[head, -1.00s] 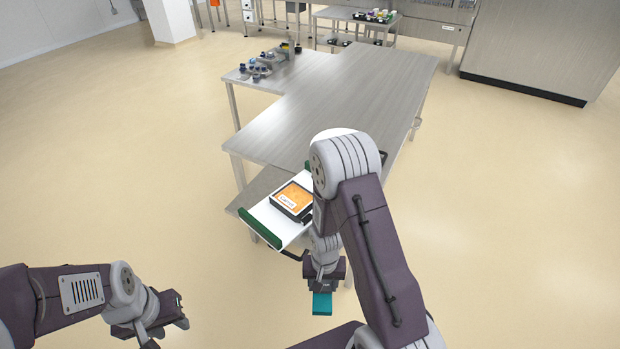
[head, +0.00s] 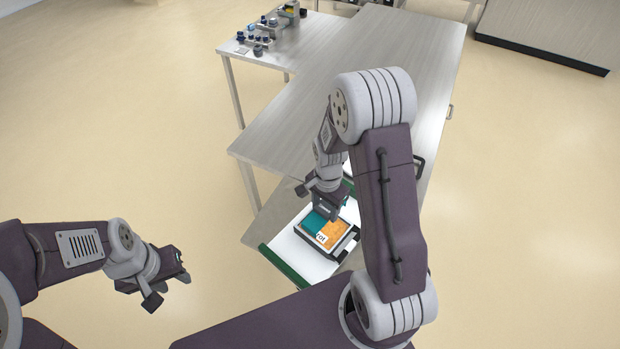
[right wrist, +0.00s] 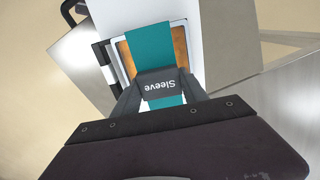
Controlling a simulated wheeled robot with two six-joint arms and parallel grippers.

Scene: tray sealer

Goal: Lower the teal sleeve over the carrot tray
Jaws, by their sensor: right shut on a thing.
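The carrot tray (head: 340,233) is black-rimmed with an orange top and a partly covered white label. It lies on a white board with a green end bar (head: 288,268). My right gripper (head: 328,212) is over the tray and shut on the teal sleeve (head: 315,223). In the right wrist view, the teal band (right wrist: 163,45) runs across the orange tray top (right wrist: 181,47), and a dark "Sleeve" tab (right wrist: 158,86) sits between the fingers. I cannot tell whether the sleeve touches the tray. My left gripper (head: 184,266) is empty, appears open, and is away from the board.
A steel table (head: 335,95) stands behind the board, with several small blue and grey items (head: 268,32) at its far left. A dark handle (head: 419,167) shows beside my right arm. Open floor lies to the left.

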